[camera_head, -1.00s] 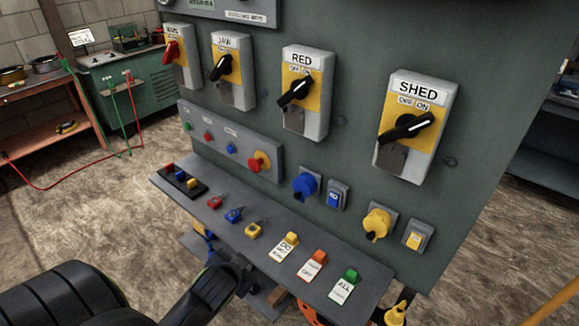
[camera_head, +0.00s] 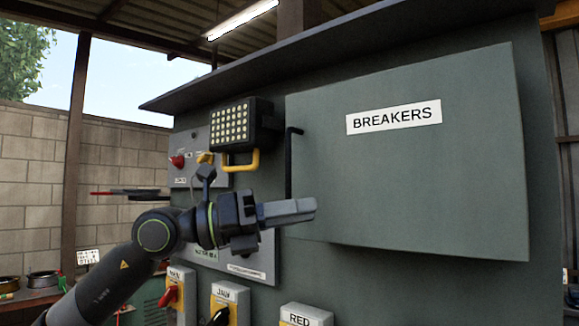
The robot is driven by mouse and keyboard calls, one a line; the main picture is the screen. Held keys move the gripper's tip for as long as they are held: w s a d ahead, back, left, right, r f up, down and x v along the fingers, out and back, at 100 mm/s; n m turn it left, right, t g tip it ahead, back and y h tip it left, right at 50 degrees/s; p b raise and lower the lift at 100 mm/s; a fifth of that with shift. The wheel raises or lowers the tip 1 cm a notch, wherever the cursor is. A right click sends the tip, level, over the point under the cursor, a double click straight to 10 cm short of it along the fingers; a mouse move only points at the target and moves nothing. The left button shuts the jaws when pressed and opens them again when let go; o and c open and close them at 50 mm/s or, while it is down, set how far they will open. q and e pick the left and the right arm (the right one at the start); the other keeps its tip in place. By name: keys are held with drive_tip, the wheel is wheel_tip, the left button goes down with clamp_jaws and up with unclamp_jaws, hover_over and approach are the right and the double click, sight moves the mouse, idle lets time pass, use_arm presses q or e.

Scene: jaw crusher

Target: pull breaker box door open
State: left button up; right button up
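The breaker box door (camera_head: 430,175) is a large grey-green panel with a white BREAKERS label (camera_head: 394,117), high on the right of the view. It looks closed. A thin black bar handle (camera_head: 290,160) stands upright along its left edge. My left gripper (camera_head: 314,210) points right, with its pale grey fingertips overlapping the lower left corner of the door, just below the handle. I see the fingers side-on, so the gap between them and any contact with the handle or door cannot be judged. My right gripper is out of view.
A work lamp (camera_head: 245,125) with a yellow bracket sits left of the door, above my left wrist. A panel with a red knob (camera_head: 178,161) is further left. Switch boxes, including JAW (camera_head: 229,302) and RED (camera_head: 305,315), line the bottom. A roof edge overhangs the cabinet.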

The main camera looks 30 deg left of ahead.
use_arm(q)
drive_tip(key=s+a+r+t+y, duration=0.2)
drive_tip(key=s+a+r+y, duration=0.3)
drive_tip(key=r, duration=0.1)
drive_tip(key=n+t+y, duration=0.2)
drive_tip(key=t+y, duration=0.1)
drive_tip(key=y, duration=0.2)
approach(288, 151)
drive_tip(key=shift+a+p+x, duration=0.2)
drive_tip(key=shift+p+x, duration=5.05)
drive_tip(key=shift+p, duration=0.35)
clamp_jaws()
